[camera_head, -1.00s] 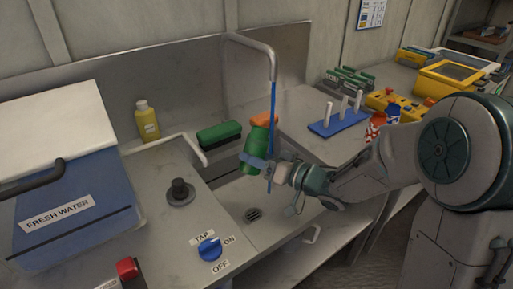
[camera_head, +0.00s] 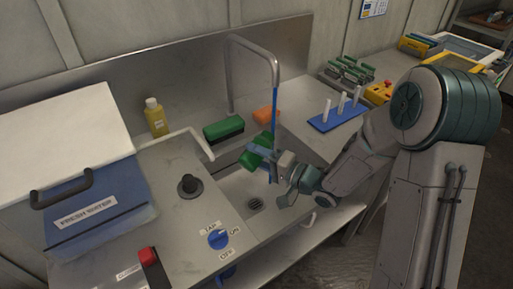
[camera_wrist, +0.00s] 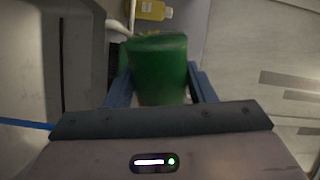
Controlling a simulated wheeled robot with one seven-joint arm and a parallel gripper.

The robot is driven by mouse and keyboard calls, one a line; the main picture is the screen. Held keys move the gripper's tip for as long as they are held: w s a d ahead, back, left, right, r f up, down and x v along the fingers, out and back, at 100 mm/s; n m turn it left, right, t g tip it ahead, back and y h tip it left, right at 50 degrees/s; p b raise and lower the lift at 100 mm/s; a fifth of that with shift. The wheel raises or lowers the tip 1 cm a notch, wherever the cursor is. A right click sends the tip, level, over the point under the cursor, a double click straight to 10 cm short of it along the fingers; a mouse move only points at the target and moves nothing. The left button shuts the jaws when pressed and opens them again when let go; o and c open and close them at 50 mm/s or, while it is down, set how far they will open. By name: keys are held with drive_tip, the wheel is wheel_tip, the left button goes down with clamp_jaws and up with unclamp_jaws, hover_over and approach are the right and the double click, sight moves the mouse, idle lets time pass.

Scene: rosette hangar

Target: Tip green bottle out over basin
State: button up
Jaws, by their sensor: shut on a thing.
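The green bottle (camera_head: 251,160) is in my gripper (camera_head: 265,154) above the basin (camera_head: 238,192), and it is tilted well over in the head view. Part of it is hidden by the blue fingers. In the wrist view the green bottle (camera_wrist: 158,62) shows between the two blue fingers (camera_wrist: 160,88), one on each side of it. Its mouth cannot be made out. A blue stream (camera_head: 275,112) runs down from the tap spout (camera_head: 262,46) beside the bottle. The drain (camera_head: 255,204) in the basin floor is visible.
A green brush (camera_head: 223,129) and an orange block (camera_head: 266,114) lie behind the basin. A yellow bottle (camera_head: 155,118) stands at the back left. The blue tap knob (camera_head: 218,239) is in front. A blue rack (camera_head: 338,118) with white pegs stands on the right counter.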

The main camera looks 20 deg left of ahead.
drive_tip(key=m+p, duration=0.3)
drive_tip(key=p, duration=0.1)
drive_tip(key=r+m+p, duration=0.1)
drive_tip(key=m+p, duration=0.2)
drive_tip(key=p, duration=0.1)
drive_tip(key=shift+r, duration=0.2)
drive_tip(key=shift+w+m+p, duration=0.1)
drive_tip(key=shift+m+p, duration=1.1)
drive_tip(key=shift+m, duration=0.1)
